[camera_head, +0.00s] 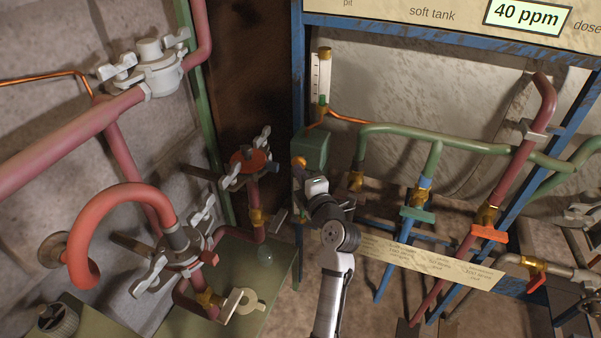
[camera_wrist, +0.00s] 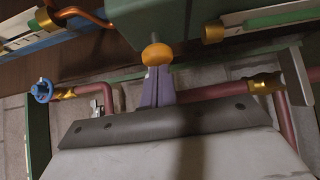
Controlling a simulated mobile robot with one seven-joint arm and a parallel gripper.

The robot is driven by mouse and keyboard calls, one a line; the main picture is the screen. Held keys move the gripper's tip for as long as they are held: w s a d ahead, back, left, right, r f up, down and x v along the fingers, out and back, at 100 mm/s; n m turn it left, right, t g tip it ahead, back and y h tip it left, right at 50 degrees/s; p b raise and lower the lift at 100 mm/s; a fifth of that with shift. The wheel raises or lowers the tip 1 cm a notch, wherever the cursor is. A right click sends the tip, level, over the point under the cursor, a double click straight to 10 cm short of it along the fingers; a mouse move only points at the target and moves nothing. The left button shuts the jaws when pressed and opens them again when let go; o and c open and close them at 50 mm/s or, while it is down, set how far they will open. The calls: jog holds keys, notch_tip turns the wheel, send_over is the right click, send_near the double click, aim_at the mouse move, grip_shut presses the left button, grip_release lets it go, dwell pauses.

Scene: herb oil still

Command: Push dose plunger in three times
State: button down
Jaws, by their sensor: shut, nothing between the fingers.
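The dose plunger appears as an orange round knob (camera_head: 299,162) on the left side of the green box (camera_head: 314,148). In the wrist view the orange knob (camera_wrist: 156,54) sits just beyond the tips of my gripper (camera_wrist: 157,75), in line with them. My gripper (camera_head: 316,184) is shut, with nothing between its fingers. I cannot tell whether the fingertips touch the knob. A clear gauge tube (camera_head: 324,75) with a brass cap stands above the green box. The display (camera_head: 527,15) reads 40 ppm.
A blue frame post (camera_head: 298,60) rises behind the box. A copper tube (camera_head: 345,118) runs from the box area to the right. Green pipes (camera_head: 400,131) and valves lie to the right. A red-handled clamp fitting (camera_head: 248,160) stands to the left, above a green surface (camera_head: 275,283).

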jog(key=w+b, duration=0.1)
jog(key=b, duration=0.1)
jog(key=d+b, duration=0.1)
jog(key=shift+w+r+b, duration=0.1)
jog(key=shift+w+b, duration=0.25)
jog(key=shift+w, duration=0.05)
dwell(0.4)
